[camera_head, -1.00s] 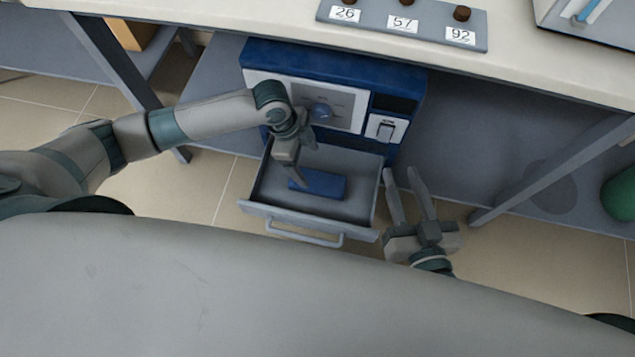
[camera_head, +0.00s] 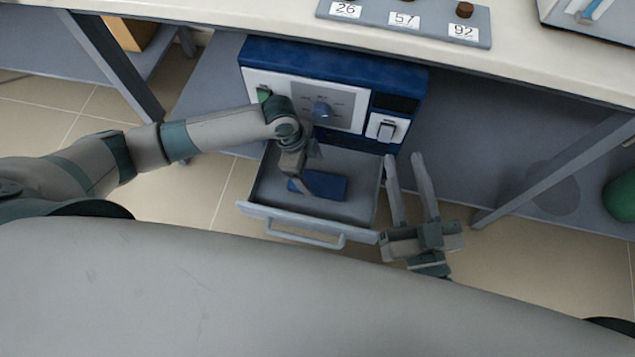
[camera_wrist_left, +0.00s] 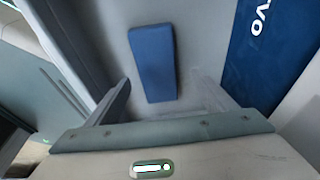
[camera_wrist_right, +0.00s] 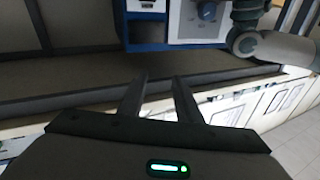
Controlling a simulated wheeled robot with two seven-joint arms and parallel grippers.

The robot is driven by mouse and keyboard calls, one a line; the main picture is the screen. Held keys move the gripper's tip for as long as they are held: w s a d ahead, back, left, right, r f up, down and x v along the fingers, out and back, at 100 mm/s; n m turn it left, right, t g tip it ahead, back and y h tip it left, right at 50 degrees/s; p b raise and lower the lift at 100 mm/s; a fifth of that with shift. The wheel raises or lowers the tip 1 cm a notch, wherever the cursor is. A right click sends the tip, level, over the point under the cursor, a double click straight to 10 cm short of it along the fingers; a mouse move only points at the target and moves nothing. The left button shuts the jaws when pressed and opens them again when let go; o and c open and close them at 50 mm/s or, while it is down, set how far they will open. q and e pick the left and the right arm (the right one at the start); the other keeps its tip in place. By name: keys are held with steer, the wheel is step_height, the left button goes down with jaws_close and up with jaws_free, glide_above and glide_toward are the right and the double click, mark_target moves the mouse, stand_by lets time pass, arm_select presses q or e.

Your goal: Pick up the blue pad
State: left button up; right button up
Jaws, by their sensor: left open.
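The blue pad (camera_head: 330,186) lies flat in the open grey drawer (camera_head: 268,212) beneath the blue furnace. In the left wrist view the whole pad (camera_wrist_left: 153,62) shows, a flat rectangle beyond and between the line of the two fingers. My left gripper (camera_head: 308,190) is open above the drawer, over the left part of the pad, which it partly hides in the head view. No contact with the pad shows. My right gripper (camera_head: 404,158) has its fingers apart and empty, just right of the drawer; its fingers also show in the right wrist view (camera_wrist_right: 158,85).
The blue furnace (camera_head: 330,65) with knob and switches stands behind the drawer, under the white-topped table (camera_head: 230,15). The drawer handle (camera_head: 305,237) faces me. A table leg (camera_head: 550,178) stands at the right. The drawer walls surround my left gripper closely.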

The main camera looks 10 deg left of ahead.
mark_target(317, 182)
arm_select(q)
steer(key=x, duration=0.2)
steer(key=b+x, duration=0.1)
steer(key=shift+s+d+f, duration=0.1)
steer(key=shift+s+f, duration=0.1)
steer(key=shift+s, duration=0.05)
steer(key=shift+f, duration=0.25)
arm_select(e)
steer(key=r+t, duration=0.1)
steer(key=s+r, duration=0.1)
steer(key=r, duration=0.1)
steer(key=r+t+y, duration=0.1)
steer(key=shift+s+a+r+t, duration=0.15)
steer(key=shift+s+r+t, duration=0.1)
steer(key=shift+s+t, duration=0.05)
arm_select(q)
steer(key=c, duration=1.1)
